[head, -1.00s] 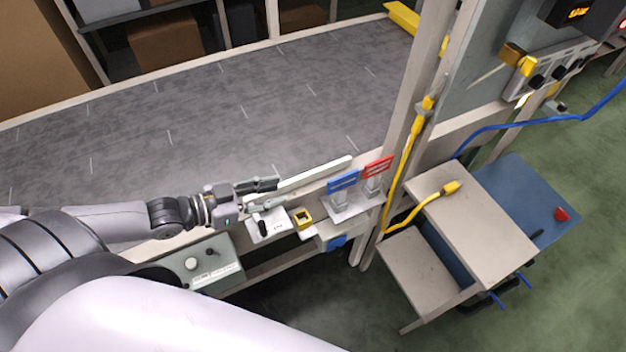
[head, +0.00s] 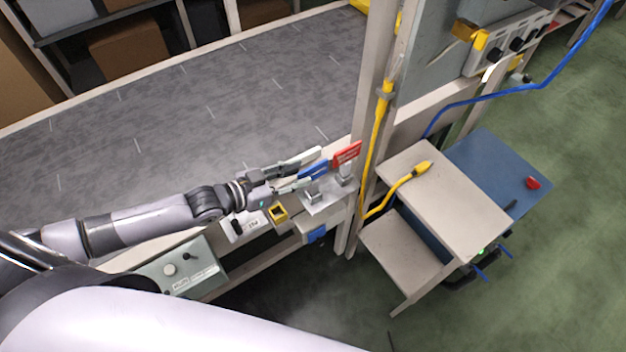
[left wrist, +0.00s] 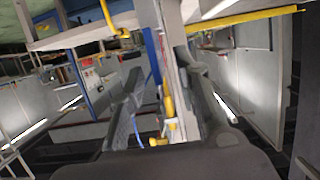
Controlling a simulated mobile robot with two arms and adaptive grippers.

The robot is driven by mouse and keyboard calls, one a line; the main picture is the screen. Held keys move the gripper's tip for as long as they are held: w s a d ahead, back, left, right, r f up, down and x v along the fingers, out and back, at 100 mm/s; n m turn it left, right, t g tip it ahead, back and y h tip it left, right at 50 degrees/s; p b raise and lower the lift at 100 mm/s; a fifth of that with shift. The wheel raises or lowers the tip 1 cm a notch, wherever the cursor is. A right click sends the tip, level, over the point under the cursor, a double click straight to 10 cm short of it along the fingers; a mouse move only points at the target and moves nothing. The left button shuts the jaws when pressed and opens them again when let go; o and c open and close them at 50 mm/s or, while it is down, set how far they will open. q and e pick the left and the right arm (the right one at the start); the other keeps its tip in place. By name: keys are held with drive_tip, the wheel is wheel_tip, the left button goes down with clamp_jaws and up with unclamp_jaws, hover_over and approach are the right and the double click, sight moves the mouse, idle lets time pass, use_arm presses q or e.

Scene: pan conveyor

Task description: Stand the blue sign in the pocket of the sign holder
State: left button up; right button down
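The blue sign (head: 314,170) is upright above the left grey block of the sign holder (head: 328,200), a pale plate on the conveyor's near edge. I cannot tell how its foot sits in the block. The red sign (head: 347,154) stands above the holder's right block. My left gripper (head: 305,172) is open and comes in from the left, its fingertips at the blue sign's left end. In the left wrist view the fingers (left wrist: 165,100) are apart, with a thin blue edge between or beyond them. Contact with the sign is not clear. My right gripper is not in view.
A yellow-framed box (head: 278,213) and a white switch plate (head: 246,226) sit left of the holder. A post with a yellow cable (head: 378,125) rises just right of the signs. The grey conveyor belt (head: 200,120) behind is clear.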

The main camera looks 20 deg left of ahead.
sight(327, 166)
use_arm(q)
drive_tip(key=shift+p+x, duration=0.7)
drive_tip(key=shift+x, duration=1.95)
drive_tip(key=shift+s, duration=0.1)
drive_tip(key=shift+c, duration=0.4)
clamp_jaws()
